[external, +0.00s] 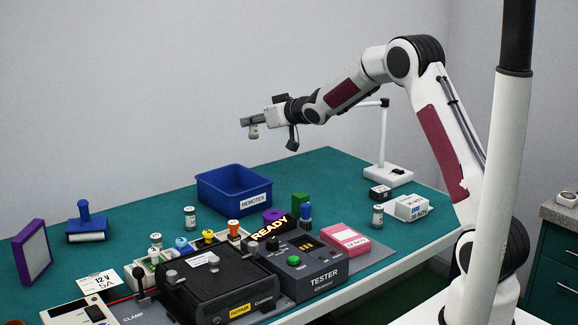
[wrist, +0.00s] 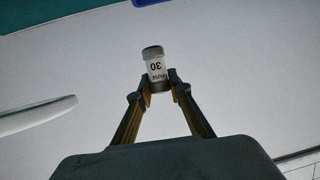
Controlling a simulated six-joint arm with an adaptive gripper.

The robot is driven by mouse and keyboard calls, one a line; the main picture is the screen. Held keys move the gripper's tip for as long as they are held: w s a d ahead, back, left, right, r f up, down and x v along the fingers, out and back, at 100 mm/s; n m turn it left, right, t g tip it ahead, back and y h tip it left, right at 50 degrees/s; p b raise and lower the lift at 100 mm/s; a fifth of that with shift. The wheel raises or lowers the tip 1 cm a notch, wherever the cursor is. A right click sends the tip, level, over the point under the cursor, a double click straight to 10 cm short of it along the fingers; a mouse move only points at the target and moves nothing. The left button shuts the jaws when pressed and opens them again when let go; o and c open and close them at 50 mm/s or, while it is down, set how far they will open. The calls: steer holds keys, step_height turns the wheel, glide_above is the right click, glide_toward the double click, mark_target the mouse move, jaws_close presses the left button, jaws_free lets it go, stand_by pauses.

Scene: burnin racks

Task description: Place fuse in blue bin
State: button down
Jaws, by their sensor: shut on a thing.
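My gripper (external: 248,121) is raised high above the back of the table, shut on a small cylindrical fuse (external: 253,131) with a white label. In the wrist view the fuse (wrist: 154,66) sits between my two fingertips (wrist: 157,88), and its label reads FUSE 30 upside down. The blue bin (external: 234,190), with a REMOTES label, stands on the green table below and slightly left of the gripper. It looks empty as far as its inside shows. A blue edge (wrist: 152,2) shows at the top of the wrist view.
A black case (external: 216,283) and a tester (external: 305,272) fill the front. A white lamp stand (external: 386,145) rises right of the bin. The table's back left is mostly clear.

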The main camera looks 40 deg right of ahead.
steer(key=shift+s+d+f, duration=0.1)
steer(key=shift+d+f, duration=0.15)
steer(key=shift+f, duration=0.1)
steer(key=shift+f, duration=0.1)
step_height(320, 180, down, 6)
stand_by(0.7)
steer(key=shift+f, duration=0.15)
steer(key=shift+f, duration=1.75)
steer(key=shift+f, duration=0.6)
steer(key=c, duration=1.8)
jaws_free()
steer(key=shift+c, duration=0.2)
steer(key=shift+r, duration=0.1)
